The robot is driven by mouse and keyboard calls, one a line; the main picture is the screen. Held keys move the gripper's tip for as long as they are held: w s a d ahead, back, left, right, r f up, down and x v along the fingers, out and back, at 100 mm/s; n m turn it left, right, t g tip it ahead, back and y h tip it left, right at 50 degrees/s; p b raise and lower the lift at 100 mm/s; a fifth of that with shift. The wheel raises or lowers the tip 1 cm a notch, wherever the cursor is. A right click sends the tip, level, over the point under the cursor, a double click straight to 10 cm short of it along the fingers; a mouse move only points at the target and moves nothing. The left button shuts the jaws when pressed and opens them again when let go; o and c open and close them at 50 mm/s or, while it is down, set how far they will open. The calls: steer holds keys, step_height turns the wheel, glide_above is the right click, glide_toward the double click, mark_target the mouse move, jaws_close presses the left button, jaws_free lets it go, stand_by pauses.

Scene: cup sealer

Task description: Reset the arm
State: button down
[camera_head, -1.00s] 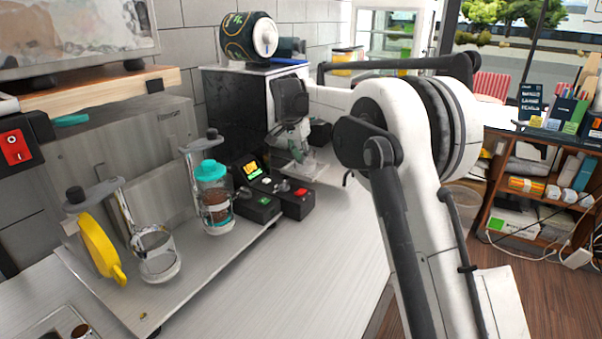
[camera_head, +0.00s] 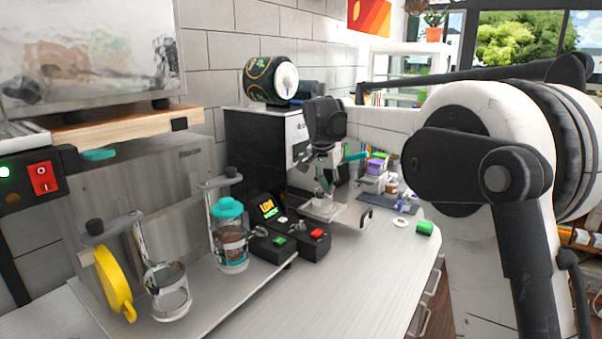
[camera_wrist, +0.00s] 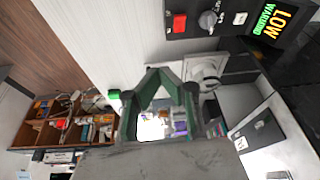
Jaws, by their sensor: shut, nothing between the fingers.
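My gripper (camera_head: 325,180) hangs at the front of the cup sealer (camera_head: 262,145), above its small tray (camera_head: 348,213), in the head view. Its green-grey fingers are partly hard to make out there. In the wrist view my gripper (camera_wrist: 161,76) shows its fingertips drawn together with nothing between them. Whether the fingers touch the sealer or tray, I cannot tell. The white and black arm fills the right of the head view.
A control box with a red button (camera_head: 317,233) and a lit display stands left of the gripper. The front counter (camera_head: 350,290) is clear.

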steer(key=s+d+r+n+t+y+b, duration=0.15)
steer(key=s+d, duration=0.25)
steer(key=s, duration=0.8)
steer(key=s+d+n+b, duration=0.15)
steer(key=s+d, duration=0.25)
steer(key=s, duration=0.9)
steer(key=s+d+f+n+t+b, duration=0.1)
steer(key=s+f, duration=0.6)
steer(key=s, duration=0.3)
steer(key=s+d+f+n+t+b, duration=0.1)
steer(key=s+d+f+n, duration=0.1)
steer(key=s+f, duration=0.5)
steer(key=s, duration=0.4)
steer(key=shift+s, duration=0.15)
steer(key=shift+d, duration=0.1)
